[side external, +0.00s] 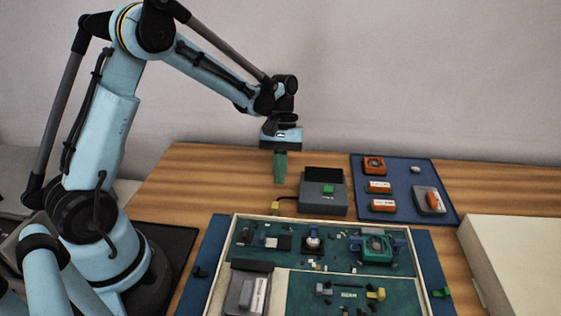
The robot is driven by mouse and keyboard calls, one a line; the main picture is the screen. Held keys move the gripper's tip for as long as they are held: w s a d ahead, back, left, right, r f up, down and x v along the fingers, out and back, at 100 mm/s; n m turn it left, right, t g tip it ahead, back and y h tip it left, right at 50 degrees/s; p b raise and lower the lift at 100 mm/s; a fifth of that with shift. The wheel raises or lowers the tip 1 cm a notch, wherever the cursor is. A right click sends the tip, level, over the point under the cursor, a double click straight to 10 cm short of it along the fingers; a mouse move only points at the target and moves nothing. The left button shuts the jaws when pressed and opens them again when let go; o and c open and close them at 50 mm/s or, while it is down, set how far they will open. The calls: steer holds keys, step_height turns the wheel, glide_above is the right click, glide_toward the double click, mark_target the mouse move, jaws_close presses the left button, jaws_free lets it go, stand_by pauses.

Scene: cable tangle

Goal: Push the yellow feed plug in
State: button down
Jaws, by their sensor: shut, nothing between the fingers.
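A small yellow plug (275,208) sits at the back edge of the framed green board (255,222), left of centre. A dark cable runs from it to a grey box (323,203) with a black top. I cannot tell how deep the plug is seated. My gripper (280,182) points straight down, its green fingers shut and empty. In the picture it is above the yellow plug and left of the grey box, apart from both.
A blue mat (445,211) at the back right holds several orange-and-white parts. A pale box (520,255) stands at the right edge. Bare wood shows at the back left.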

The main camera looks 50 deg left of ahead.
mark_target(277, 203)
steer(key=shift+s+d+f, duration=0.15)
steer(key=shift+s+d, duration=0.6)
steer(key=shift+s, duration=0.05)
steer(key=shift+s+d+f, duration=0.1)
steer(key=shift+s+d, duration=0.65)
steer(key=shift+s+d, duration=0.75)
steer(key=shift+d, duration=0.05)
steer(key=w+a, duration=0.3)
steer(key=shift+w+a+r, duration=0.1)
steer(key=v, duration=0.9)
steer(key=shift+r, duration=0.4)
